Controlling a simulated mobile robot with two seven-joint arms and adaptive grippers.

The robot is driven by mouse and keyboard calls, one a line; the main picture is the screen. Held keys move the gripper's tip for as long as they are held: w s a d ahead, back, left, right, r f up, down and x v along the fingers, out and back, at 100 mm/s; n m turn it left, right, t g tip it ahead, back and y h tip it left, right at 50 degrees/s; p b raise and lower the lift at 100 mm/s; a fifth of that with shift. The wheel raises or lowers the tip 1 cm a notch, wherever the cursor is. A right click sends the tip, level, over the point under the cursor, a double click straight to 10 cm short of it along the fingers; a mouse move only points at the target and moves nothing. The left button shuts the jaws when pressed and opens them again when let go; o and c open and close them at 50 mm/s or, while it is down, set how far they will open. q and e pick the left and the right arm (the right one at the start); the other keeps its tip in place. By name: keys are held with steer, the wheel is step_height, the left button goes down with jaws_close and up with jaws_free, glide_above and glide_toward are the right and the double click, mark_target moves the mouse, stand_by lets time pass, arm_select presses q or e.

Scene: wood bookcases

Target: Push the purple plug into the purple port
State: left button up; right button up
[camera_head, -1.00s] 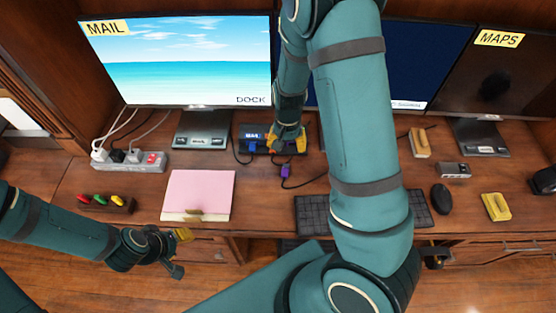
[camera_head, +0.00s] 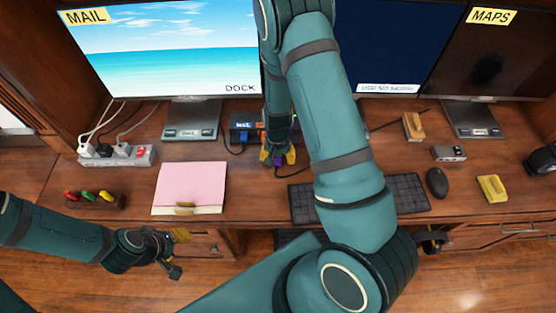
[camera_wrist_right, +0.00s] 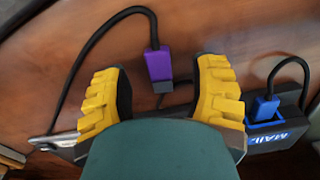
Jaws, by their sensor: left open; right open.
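The purple plug (camera_wrist_right: 158,65) lies on the desk in the right wrist view, its cable looping away to the left and its grey tip toward my arm. My right gripper (camera_wrist_right: 162,92) is open, with one yellow finger on each side of the plug and gaps between. In the head view my right gripper (camera_head: 278,157) is low over the desk, in front of the black MAIL dock (camera_head: 243,127), and mostly hides the plug. A blue plug (camera_wrist_right: 265,108) sits in the dock. I cannot make out the purple port. My left gripper (camera_head: 178,253) is open and empty before the desk edge.
A pink notepad (camera_head: 190,184), a power strip (camera_head: 115,156) and a rack of coloured pieces (camera_head: 95,198) are on the left. A keyboard (camera_head: 407,192), mouse (camera_head: 437,183) and yellow block (camera_head: 492,188) are on the right. Monitors stand behind the dock.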

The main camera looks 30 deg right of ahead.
steer(key=shift+f, duration=0.75)
steer(key=shift+o, duration=0.2)
jaws_close()
steer(key=shift+r, duration=0.15)
